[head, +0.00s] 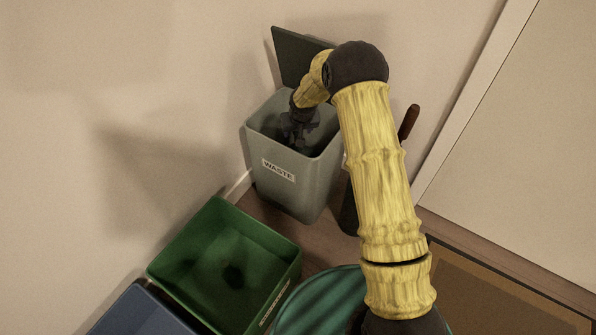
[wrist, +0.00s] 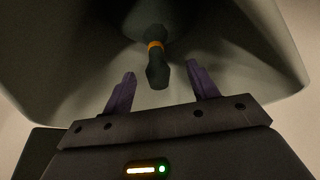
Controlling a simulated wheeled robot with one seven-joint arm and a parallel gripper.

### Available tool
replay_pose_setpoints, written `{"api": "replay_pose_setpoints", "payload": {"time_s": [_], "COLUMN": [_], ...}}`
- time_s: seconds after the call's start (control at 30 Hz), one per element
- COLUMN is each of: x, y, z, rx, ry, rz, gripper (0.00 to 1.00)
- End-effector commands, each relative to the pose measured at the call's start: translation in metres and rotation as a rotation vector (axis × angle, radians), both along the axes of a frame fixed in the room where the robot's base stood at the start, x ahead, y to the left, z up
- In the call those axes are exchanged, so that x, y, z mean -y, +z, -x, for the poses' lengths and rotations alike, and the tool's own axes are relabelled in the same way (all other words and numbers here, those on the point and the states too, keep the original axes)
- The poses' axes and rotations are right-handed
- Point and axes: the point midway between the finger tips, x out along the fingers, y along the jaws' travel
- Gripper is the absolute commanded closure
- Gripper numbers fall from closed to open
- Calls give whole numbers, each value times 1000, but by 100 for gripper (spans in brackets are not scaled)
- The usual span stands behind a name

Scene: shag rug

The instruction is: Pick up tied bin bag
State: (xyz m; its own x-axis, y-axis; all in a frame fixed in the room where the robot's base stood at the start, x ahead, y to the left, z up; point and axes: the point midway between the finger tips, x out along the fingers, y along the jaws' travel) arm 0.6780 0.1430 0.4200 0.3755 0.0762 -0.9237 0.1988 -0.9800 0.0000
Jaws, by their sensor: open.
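The tied bin bag (wrist: 157,68) is dark, with an orange band around its neck, and its gathered top shows in the wrist view. It is inside the grey waste bin (head: 286,181), whose walls also surround it in the wrist view (wrist: 60,60). My gripper (wrist: 160,82) is open, with the bag's tied neck between and slightly beyond its two purple fingers. No finger visibly touches the neck. In the head view my gripper (head: 299,135) reaches down inside the bin's mouth. The bag's body is mostly hidden in shadow.
The bin's dark lid (head: 297,55) stands open against the wall. A green crate (head: 171,277) and a blue container (head: 140,312) are at lower left. A round teal object (head: 325,305) is at the bottom. A dark item with a brown handle (head: 408,122) stands right of the bin.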

Motion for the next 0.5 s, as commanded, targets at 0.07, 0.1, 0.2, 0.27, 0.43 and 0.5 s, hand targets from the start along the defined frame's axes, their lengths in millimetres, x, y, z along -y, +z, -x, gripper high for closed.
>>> {"api": "replay_pose_setpoints", "payload": {"time_s": [0.07, 0.1, 0.2, 0.27, 0.43, 0.5], "x": [1, 2, 3, 3, 2, 2], "y": [-11, -16, -28, -36, -47, -46], "z": [-3, -5, -12, -15, -21, -22], "rx": [-2, -1, 0, -1, 0, 0], "ry": [-2, -2, -1, -1, -1, 0], "rz": [0, -1, 0, 0, 0, 0], "gripper": [41, 41, 41, 41, 41, 41]}}
